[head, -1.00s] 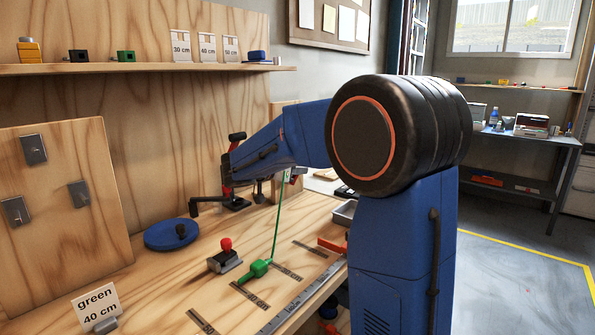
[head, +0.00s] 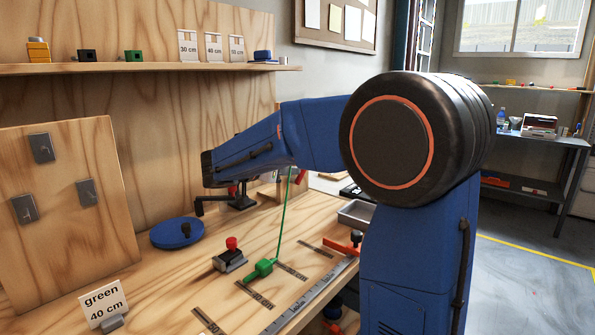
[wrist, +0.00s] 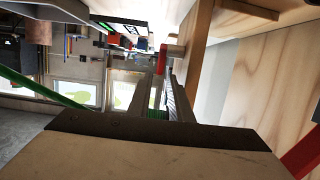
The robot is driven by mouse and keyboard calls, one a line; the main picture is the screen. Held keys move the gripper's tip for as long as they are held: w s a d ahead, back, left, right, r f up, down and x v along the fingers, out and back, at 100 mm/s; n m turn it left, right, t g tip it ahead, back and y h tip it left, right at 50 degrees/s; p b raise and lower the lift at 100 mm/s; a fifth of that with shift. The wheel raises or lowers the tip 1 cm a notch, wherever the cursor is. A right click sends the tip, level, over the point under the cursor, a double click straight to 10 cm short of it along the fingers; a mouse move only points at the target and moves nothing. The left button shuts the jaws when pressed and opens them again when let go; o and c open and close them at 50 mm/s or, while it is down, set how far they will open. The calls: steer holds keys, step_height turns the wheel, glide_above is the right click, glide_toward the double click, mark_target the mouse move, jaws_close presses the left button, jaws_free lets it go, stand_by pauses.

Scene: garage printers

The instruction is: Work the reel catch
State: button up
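A red-and-black mechanism with a black base (head: 242,202) stands at the back of the bench, mostly hidden behind my arm; a black crank-like piece (head: 199,207) shows below it. I cannot make out which part is the catch. A green line (head: 283,222) runs up from a green tag (head: 263,268) and passes behind my arm. In the head view my fingers are hidden. In the wrist view my gripper (wrist: 163,90) shows two grey fingers with a narrow gap. A red piece (wrist: 162,60) appears between or beyond their tips; contact is unclear.
A blue disc with a black knob (head: 170,235) and a red-knobbed block (head: 231,256) are on the bench. A card (head: 103,303) reads "green 40 cm". An upright wooden panel (head: 65,170) stands left, a shelf (head: 150,67) above. A grey tray (head: 357,212) is at right.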

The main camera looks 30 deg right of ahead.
steer(key=v, duration=0.9)
steer(key=shift+a, duration=0.4)
steer(key=shift+s+f, duration=0.1)
steer(key=h, duration=0.3)
glide_toward(303, 174)
steer(key=shift+t, duration=0.5)
steer(key=x, duration=1.1)
steer(key=shift+r, duration=0.3)
jaws_close()
